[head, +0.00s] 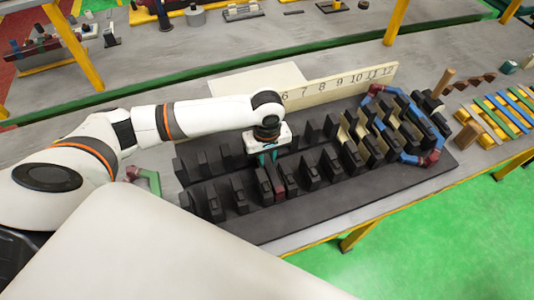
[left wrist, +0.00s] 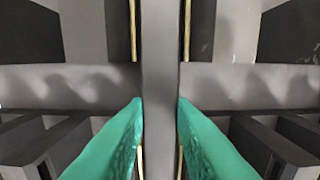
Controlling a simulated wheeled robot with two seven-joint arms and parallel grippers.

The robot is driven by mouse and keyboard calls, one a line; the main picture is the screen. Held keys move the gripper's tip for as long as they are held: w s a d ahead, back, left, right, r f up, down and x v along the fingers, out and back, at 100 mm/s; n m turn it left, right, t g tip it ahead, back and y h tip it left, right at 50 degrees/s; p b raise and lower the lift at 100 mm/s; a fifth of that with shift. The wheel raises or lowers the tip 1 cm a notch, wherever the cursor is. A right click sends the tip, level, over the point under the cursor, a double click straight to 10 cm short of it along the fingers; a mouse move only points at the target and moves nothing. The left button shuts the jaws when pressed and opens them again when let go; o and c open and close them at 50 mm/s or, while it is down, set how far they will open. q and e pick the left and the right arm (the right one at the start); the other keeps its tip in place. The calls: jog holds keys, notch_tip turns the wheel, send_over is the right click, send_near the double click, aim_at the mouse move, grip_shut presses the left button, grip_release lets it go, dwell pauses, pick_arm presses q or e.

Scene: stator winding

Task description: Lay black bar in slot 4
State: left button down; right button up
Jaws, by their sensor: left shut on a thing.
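My left gripper (head: 267,160) is low over the black slotted stator block (head: 345,195), left of its middle. In the left wrist view, its two green fingertips (left wrist: 160,105) close on both sides of a long dark grey bar (left wrist: 161,45), which I take to be the black bar. The bar runs straight up the picture, between thin yellowish edges of the slot walls. I cannot tell how deep it sits. On the number board (head: 335,88), 6 to 12 show; the lower numbers, 4 included, are hidden behind my left arm. My right gripper is out of view.
Blue coil pieces with dark red ends (head: 432,157) sit at the block's right end. Yellow, green and blue strips (head: 505,112) lie on a rack further right. A green bracket (head: 150,180) stands left of the block. Another bench with parts is behind.

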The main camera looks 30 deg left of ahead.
pick_arm(q)
jog(key=c, duration=1.2)
grip_release()
jog(key=shift+o, duration=0.2)
jog(key=shift+r+p, duration=0.75)
jog(key=shift+p, duration=0.5)
